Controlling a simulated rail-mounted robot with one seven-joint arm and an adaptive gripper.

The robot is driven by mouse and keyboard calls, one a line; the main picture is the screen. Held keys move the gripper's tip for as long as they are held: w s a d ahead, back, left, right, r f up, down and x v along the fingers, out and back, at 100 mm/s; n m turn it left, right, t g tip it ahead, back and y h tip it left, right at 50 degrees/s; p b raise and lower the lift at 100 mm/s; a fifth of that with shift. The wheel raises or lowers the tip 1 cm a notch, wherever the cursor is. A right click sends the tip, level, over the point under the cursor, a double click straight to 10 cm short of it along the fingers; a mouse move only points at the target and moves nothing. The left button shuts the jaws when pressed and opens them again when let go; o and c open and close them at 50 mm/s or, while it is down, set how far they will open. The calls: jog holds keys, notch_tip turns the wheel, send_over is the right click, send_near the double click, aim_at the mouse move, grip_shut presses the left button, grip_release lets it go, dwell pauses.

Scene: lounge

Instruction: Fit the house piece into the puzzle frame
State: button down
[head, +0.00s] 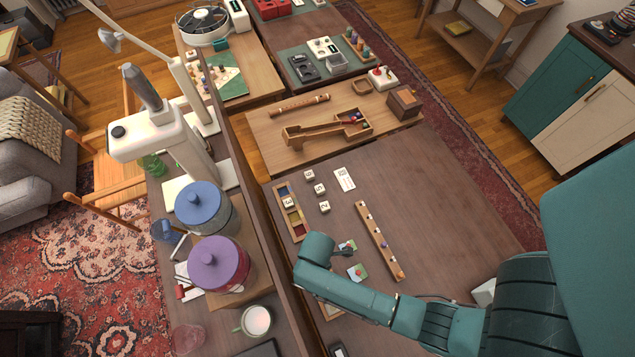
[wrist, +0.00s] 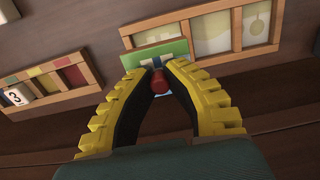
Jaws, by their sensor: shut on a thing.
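My gripper (wrist: 160,68) is shut on the red knob (wrist: 160,82) of a green-edged puzzle piece with blue and white parts. I take it as the house piece (wrist: 172,52); the fingers hide much of its picture. It is in front of the left end of the wooden puzzle frame (wrist: 273,48) in the wrist view, overlapping it. I cannot tell whether it is seated or above the recess. Pale recesses show to its right. In the head view my arm hides the gripper and most of the frame (head: 331,312). Two other green pieces (head: 358,272) lie right of my wrist.
A coloured tray with a number cube (wrist: 15,95) is at left in the wrist view. In the head view, a long wooden peg strip (head: 380,241), several number cubes (head: 319,189) and a white card (head: 344,179) are on the table.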

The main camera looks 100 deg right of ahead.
jog(key=shift+f+b, duration=2.2)
jog(key=shift+b, duration=0.2)
jog(key=shift+r, duration=0.1)
jog(key=shift+f, duration=0.2)
jog(key=shift+p, duration=0.6)
jog(key=shift+f+b, duration=0.45)
jog(key=shift+f, duration=0.35)
jog(key=c, duration=1.1)
grip_release()
jog(key=shift+r+p, duration=3)
jog(key=shift+p, duration=0.5)
